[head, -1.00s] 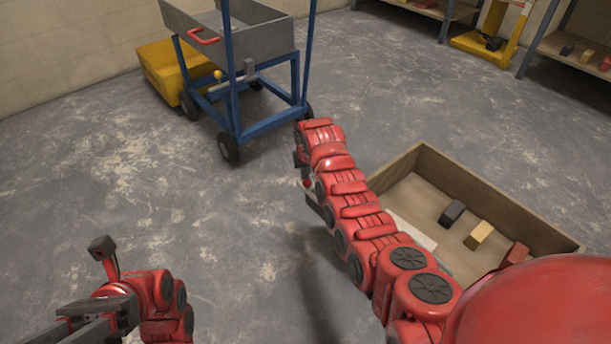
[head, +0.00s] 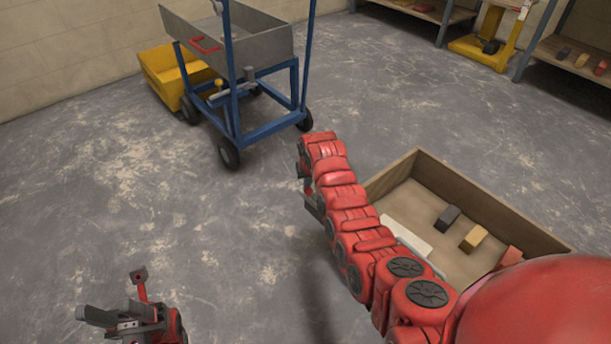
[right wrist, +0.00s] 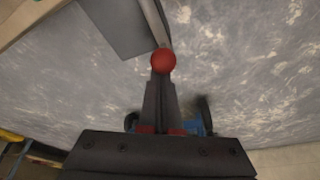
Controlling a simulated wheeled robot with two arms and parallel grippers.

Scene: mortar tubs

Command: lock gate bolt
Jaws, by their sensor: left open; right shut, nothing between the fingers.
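A blue-framed cart (head: 262,132) with a grey tub (head: 262,42) stands at the back left. A small yellow knob (head: 218,83) and a grey bar sit on its frame below the tub, probably the bolt, but too small to tell its position. My right gripper (right wrist: 162,85) is shut in the right wrist view. A red ball (right wrist: 163,61) on a grey rod shows at its fingertips; whether they touch is unclear. In the head view my right arm mostly hides this gripper. My left gripper (head: 100,317) is open and empty at the lower left.
A yellow tub (head: 158,72) stands behind the cart. A wooden crate (head: 480,195) with several small blocks and a pale flat piece is beside my right arm. Shelves (head: 570,60) and a yellow pallet jack (head: 485,50) are at the back right. The floor between is clear.

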